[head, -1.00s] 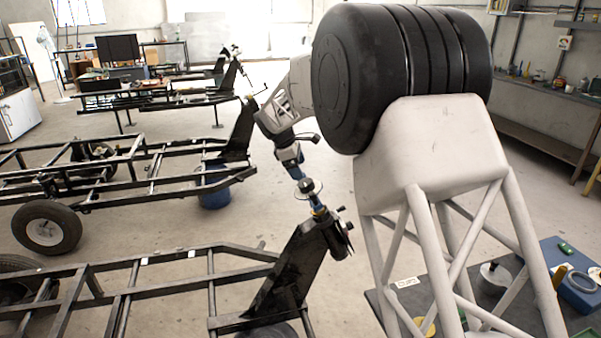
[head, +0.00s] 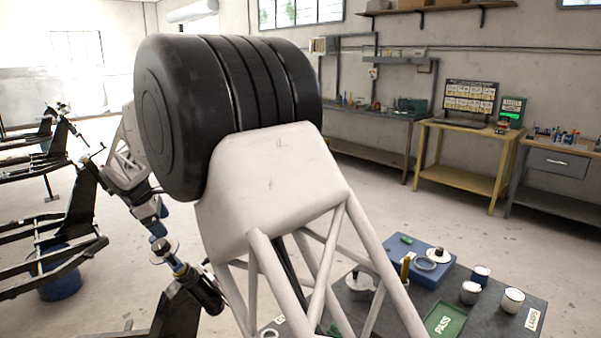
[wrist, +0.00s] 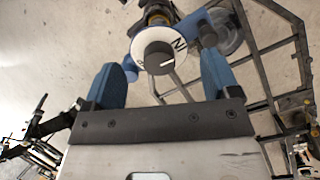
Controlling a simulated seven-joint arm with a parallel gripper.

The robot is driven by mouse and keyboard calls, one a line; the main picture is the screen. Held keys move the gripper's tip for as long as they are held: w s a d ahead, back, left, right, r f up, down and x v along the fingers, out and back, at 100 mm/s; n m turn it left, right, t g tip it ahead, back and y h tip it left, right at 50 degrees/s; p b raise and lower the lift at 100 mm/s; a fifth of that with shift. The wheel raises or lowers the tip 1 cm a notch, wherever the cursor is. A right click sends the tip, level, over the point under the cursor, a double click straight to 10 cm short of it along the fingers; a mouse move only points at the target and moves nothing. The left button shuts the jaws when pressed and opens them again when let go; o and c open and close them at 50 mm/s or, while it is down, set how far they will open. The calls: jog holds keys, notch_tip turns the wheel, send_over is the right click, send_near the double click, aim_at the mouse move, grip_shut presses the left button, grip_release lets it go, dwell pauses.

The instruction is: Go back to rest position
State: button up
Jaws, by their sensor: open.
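The suspension assembly (head: 180,268) stands tilted on the black frame at the lower left of the head view, with a round disc on top. In the wrist view, the disc's white ringed dial (wrist: 160,52) faces me between the fingers. My gripper (head: 158,226) is just above the disc in the head view. In the wrist view, its two blue fingers (wrist: 161,68) are open, with clear gaps at both sides of the dial. The spring and lower body are largely hidden behind the dial there.
A dark table (head: 505,318) at lower right holds a blue case (head: 412,262), several cups and a green PASS tray (head: 444,319). Black chassis frames (head: 50,230) stand at left. Benches (head: 465,155) line the far wall, with open floor between.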

jog(key=s+d+r+m, duration=0.2)
jog(key=d+r+m, duration=0.15)
jog(key=d, duration=0.75)
jog(key=s+d+r+m, duration=0.2)
jog(key=d+r, duration=0.3)
jog(key=d, duration=0.6)
jog(key=s+d+r+m+g+y, duration=0.1)
jog(key=s+d+r+m, duration=0.15)
jog(key=s+d, duration=0.45)
jog(key=s+d+r+m+y, duration=0.1)
jog(key=s+d+m, duration=0.2)
jog(key=d, duration=0.8)
jog(key=s+d+f+m, duration=0.2)
jog(key=s+d+m, duration=0.1)
jog(key=s+d, duration=0.4)
jog(key=s+d+f+m, duration=0.3)
jog(key=s+d, duration=0.3)
jog(key=s, duration=0.7)
jog(key=s+d+f+m+y, duration=0.1)
jog(key=s+d+f+m, duration=0.1)
jog(key=s+d+m, duration=0.2)
jog(key=s+d, duration=0.3)
jog(key=s, duration=0.3)
jog(key=shift+s+d+f+m+t, duration=0.3)
jog(key=shift+f+m, duration=0.05)
jog(key=shift+m, duration=0.05)
